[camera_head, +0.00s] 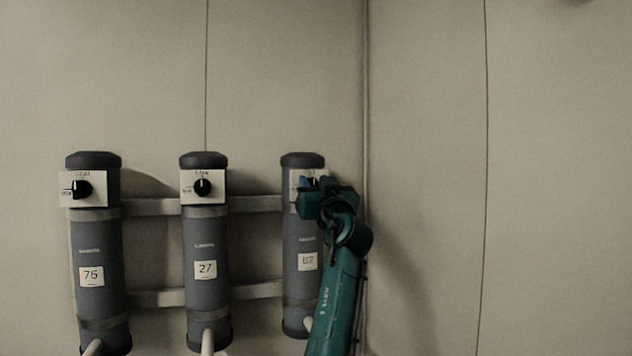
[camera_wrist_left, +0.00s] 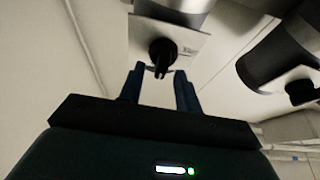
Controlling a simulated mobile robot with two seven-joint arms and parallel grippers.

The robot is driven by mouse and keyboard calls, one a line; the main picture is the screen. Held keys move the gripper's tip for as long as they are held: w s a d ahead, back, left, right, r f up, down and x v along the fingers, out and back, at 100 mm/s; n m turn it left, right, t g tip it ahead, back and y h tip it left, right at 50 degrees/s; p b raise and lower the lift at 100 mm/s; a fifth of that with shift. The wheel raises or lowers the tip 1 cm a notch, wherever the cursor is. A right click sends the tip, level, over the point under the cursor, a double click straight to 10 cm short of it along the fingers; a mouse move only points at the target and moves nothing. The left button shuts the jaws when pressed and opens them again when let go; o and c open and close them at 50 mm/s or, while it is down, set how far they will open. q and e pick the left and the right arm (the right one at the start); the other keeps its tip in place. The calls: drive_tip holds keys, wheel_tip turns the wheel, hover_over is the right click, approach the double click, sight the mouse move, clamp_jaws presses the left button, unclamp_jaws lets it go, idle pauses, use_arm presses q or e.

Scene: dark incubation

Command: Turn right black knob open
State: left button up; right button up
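The right black knob (camera_head: 311,180) sits on a white plate near the top of the right grey cylinder (camera_head: 303,229). In the head view my gripper hides most of it. In the left wrist view the black knob (camera_wrist_left: 162,50) shows on its white plate, just beyond my fingertips and in line with the gap between them. My left gripper (camera_wrist_left: 160,76) is open, with one finger on each side of that line and nothing clearly held. It also shows in the head view (camera_head: 313,184), right at the knob. Contact cannot be told. My right gripper is not in view.
A middle cylinder (camera_head: 205,285) and a left cylinder (camera_head: 96,245) stand beside it on wall rails (camera_head: 155,207). Each has a black knob, the middle one (camera_head: 203,187) and the left one (camera_head: 82,189). A wall corner is close on the right; the right wall is bare.

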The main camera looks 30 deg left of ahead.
use_arm(q)
drive_tip(key=shift+c, duration=0.3)
drive_tip(key=c, duration=0.5)
